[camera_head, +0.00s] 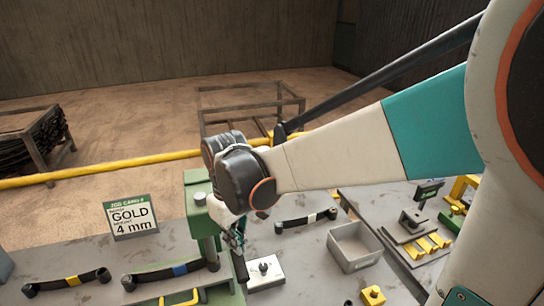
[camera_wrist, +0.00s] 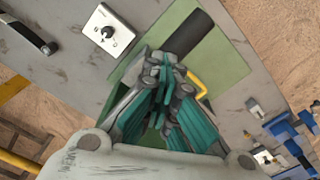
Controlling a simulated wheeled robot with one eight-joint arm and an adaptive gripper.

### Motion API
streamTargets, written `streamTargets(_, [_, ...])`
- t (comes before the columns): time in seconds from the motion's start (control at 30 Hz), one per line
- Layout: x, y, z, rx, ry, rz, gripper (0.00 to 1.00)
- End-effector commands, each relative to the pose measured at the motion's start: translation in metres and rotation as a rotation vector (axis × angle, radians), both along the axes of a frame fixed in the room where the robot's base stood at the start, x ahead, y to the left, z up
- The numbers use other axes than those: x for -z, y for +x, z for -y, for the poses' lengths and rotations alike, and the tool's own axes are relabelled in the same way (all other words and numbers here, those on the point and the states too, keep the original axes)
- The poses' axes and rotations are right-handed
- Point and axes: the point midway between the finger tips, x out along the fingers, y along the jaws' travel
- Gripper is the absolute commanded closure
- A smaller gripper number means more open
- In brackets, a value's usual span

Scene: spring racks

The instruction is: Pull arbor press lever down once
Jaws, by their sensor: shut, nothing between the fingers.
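The green arbor press (camera_head: 203,222) stands on the grey bench, left of my wrist in the head view. In the wrist view, its green base (camera_wrist: 228,62) lies under my fingers. A dark round bar (camera_wrist: 187,33), which looks like the press lever, sits just beyond my fingertips; I cannot tell whether they touch it. My gripper (camera_wrist: 166,68) is shut and empty. In the head view my gripper (camera_head: 236,238) is beside the press column, partly hidden by my wrist.
A sign (camera_head: 131,216) reads GOLD 4 mm. Dark leaf springs (camera_head: 66,283) lie on the bench. A white plate with a black knob (camera_head: 264,271) and an empty grey bin (camera_head: 355,246) are right of the press. A yellow handle (camera_wrist: 197,85) is close to my fingers.

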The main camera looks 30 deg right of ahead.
Motion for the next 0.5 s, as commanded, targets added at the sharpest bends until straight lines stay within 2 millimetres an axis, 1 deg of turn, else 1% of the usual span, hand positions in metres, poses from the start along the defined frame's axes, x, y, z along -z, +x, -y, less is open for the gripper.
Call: streamTargets(0.5, [0.0084, -0.0027, -0.0001, -0.001, 0.000, -0.001, 1.00])
